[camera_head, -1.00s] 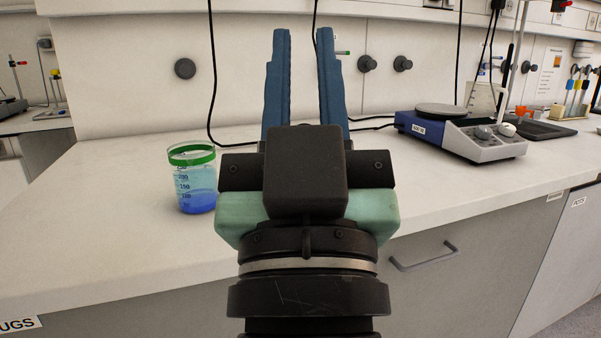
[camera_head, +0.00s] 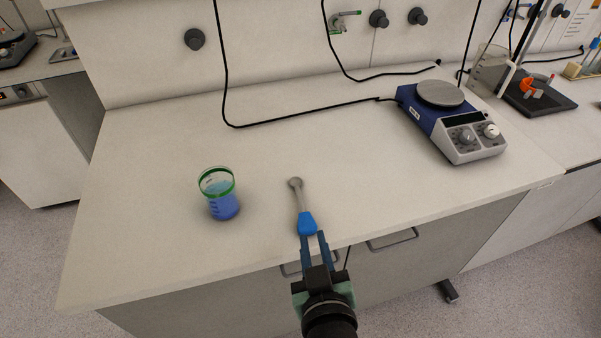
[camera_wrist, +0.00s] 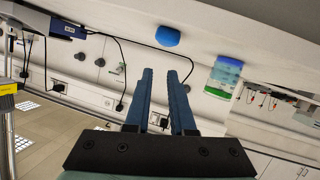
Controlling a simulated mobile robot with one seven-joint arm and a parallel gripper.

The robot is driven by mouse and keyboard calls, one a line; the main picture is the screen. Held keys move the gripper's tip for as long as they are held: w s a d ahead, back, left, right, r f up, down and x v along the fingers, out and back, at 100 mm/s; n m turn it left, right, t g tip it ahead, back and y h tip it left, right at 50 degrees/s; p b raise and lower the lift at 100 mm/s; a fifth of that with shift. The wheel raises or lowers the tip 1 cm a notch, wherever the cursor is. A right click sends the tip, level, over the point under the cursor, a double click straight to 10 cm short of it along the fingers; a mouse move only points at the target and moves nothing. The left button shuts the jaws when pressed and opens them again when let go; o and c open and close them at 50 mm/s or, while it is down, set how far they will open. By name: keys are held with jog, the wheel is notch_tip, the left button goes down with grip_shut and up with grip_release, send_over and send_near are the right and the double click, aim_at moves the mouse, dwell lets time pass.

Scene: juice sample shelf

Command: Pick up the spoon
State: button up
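The spoon (camera_head: 307,222) lies on the white bench near its front edge. Its blue handle points toward me and its round metal bowl points toward the wall. My gripper (camera_head: 313,236) is just in front of the handle's near end in the head view. In the wrist view my gripper (camera_wrist: 160,75) has its two blue fingers apart with nothing between them. There the spoon's blue handle end (camera_wrist: 168,36) shows beyond the fingertips, apart from them; the metal part is hidden.
A beaker (camera_head: 222,200) of blue liquid with a green rim stands left of the spoon. A hotplate stirrer (camera_head: 455,125) stands at the right, with its black cable running along the bench. The bench (camera_head: 150,160) is clear around the spoon.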

aim_at(304, 213)
jog(key=shift+g, duration=0.4)
jog(key=x, duration=0.3)
jog(key=f+p+x, duration=0.1)
jog(key=x, duration=0.2)
jog(key=shift+a+f, duration=0.1)
jog(key=shift+f, duration=0.1)
jog(key=shift+p+x, duration=0.65)
jog(key=shift+x, duration=2.1)
jog(key=shift+a+r, duration=0.1)
jog(key=shift+r, duration=0.1)
grip_shut()
